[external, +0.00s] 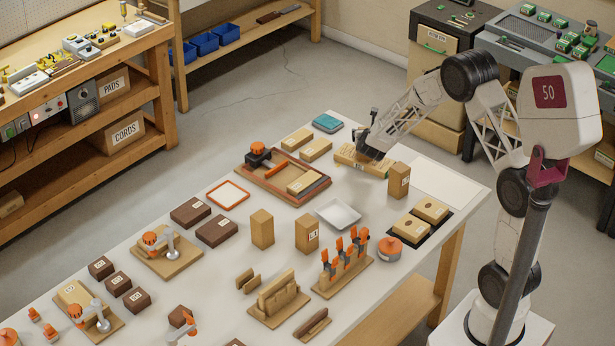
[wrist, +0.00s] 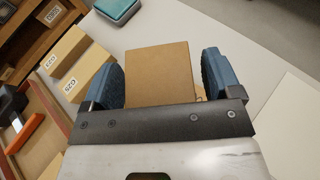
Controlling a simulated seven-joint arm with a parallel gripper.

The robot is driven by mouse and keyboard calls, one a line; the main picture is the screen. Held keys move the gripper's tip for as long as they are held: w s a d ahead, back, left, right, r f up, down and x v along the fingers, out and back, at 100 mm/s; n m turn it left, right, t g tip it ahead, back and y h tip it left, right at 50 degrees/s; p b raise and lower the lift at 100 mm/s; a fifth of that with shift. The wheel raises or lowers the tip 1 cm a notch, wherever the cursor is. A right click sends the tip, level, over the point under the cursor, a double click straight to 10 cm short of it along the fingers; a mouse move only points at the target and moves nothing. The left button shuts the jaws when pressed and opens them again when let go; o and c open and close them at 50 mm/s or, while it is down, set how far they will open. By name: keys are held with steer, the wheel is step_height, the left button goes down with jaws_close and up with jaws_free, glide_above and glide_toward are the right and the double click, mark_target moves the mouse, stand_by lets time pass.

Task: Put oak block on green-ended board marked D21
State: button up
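My gripper (external: 366,152) is low over a flat tan wooden piece (external: 358,163) at the back right of the bench. In the wrist view a plain tan block face (wrist: 160,75) lies between the two blue fingers of my gripper (wrist: 162,80). A narrow gap shows beside the right finger, with a sliver of wood below it. Labelled tan boards lie to the left, one in the wrist view (wrist: 82,66) and its neighbour (wrist: 64,47).
Upright tan blocks stand nearby (external: 398,181), (external: 307,234) and further left (external: 262,229). A framed wooden tray (external: 250,172) with an orange-knobbed tool is to the left. A white dish (external: 338,214) sits in front. A teal box (external: 327,123) is behind. A pale sheet (external: 445,180) lies clear at right.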

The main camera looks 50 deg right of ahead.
steer(key=shift+r, duration=0.15)
steer(key=v, duration=1.2)
stand_by(0.4)
stand_by(0.6)
steer(key=s+a+r+m+g, duration=0.3)
steer(key=s+r+m, duration=0.45)
steer(key=s, duration=0.25)
steer(key=s+a+r+m+g, duration=0.25)
steer(key=s+r+m, duration=0.35)
steer(key=s+m, duration=0.3)
steer(key=s+a+r+m+y, duration=0.2)
steer(key=s+a+m+y, duration=0.2)
steer(key=s+a, duration=0.4)
steer(key=s+a+r+m+g+y, duration=0.1)
steer(key=s+a+m+y, duration=0.4)
steer(key=s, duration=0.9)
steer(key=a+r+m, duration=0.1)
steer(key=a, duration=0.2)
steer(key=shift+s+m+y, duration=0.3)
steer(key=shift+m, duration=0.05)
